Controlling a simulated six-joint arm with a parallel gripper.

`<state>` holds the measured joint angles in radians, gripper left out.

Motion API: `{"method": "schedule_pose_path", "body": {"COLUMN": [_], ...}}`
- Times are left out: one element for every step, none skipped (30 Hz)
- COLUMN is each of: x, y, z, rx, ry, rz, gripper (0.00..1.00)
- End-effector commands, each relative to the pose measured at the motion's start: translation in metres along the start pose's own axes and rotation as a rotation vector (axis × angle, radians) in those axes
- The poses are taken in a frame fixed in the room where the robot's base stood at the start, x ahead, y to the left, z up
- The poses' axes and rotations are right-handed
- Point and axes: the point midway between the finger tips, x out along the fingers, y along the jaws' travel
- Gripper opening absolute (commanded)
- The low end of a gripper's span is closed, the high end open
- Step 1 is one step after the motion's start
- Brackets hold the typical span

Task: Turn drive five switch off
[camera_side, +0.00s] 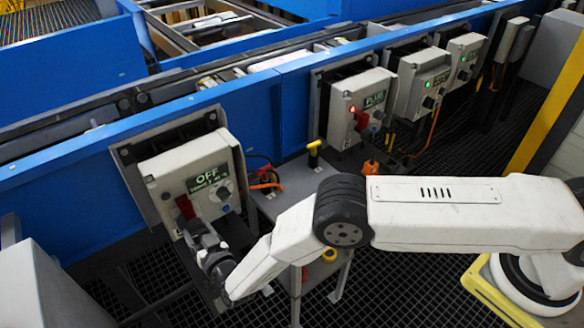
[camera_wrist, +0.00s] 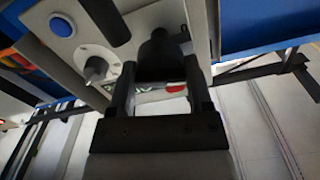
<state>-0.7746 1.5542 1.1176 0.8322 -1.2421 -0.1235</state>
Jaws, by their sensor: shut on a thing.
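A grey drive box (camera_side: 158,172) is mounted on the blue conveyor side at the left of the side view. Its display (camera_side: 206,175) reads OFF in green; the smaller line below is hard to read. A red switch handle (camera_side: 185,207) is on its lower left face, beside a round knob (camera_side: 222,190). My gripper (camera_side: 196,236) is at the box's lower left, just below the visible red part. In the wrist view my gripper (camera_wrist: 160,70) has a dark switch body and a bit of red handle (camera_wrist: 176,88) between its fingers. The exact contact is hidden.
Another grey box (camera_side: 345,97) with a red light and red handle stands farther right, with more boxes beyond. A small grey table (camera_side: 290,183) with a yellow-handled item stands right of the near box. A blue button (camera_wrist: 62,25) shows in the wrist view.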

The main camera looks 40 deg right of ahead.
Motion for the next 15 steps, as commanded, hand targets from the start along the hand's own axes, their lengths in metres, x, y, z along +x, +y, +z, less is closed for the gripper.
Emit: {"method": "schedule_pose_path", "body": {"x": [-0.0006, -0.0007, -0.0007, -0.0007, -0.0007, -0.0007, -0.0007, -0.0007, -0.0008, -0.0008, -0.0008, -0.0008, -0.0008, -0.0008, -0.0008], "y": [0.0003, 0.0003, 0.0003, 0.0004, 0.0004, 0.0005, 0.0005, 0.0005, 0.0005, 0.0006, 0.0006, 0.0006, 0.0006, 0.0006, 0.0007], "z": [0.0010, 0.0010, 0.0010, 0.0010, 0.0011, 0.0011, 0.0011, 0.0011, 0.0011, 0.0012, 0.0012, 0.0012, 0.0012, 0.0012, 0.0013], "rx": [-0.037, -0.059, -0.086, -0.104, -0.123, -0.144, -0.158, -0.172, -0.187, -0.197, -0.206, -0.215, -0.221, -0.225, -0.231], "ry": [-0.002, -0.002, -0.002, -0.002, -0.002, -0.002, -0.003, -0.003, -0.003, -0.003, -0.003, -0.003, -0.003, -0.003, -0.003], "rz": [-0.001, -0.001, -0.001, -0.001, -0.001, -0.001, -0.001, -0.001, -0.001, -0.001, -0.001, -0.001, -0.001, -0.001, -0.001], "gripper": [0.06, 0.06, 0.06, 0.06, 0.06, 0.06, 0.06, 0.06, 0.06, 0.06, 0.06, 0.06, 0.06, 0.06, 0.06]}}
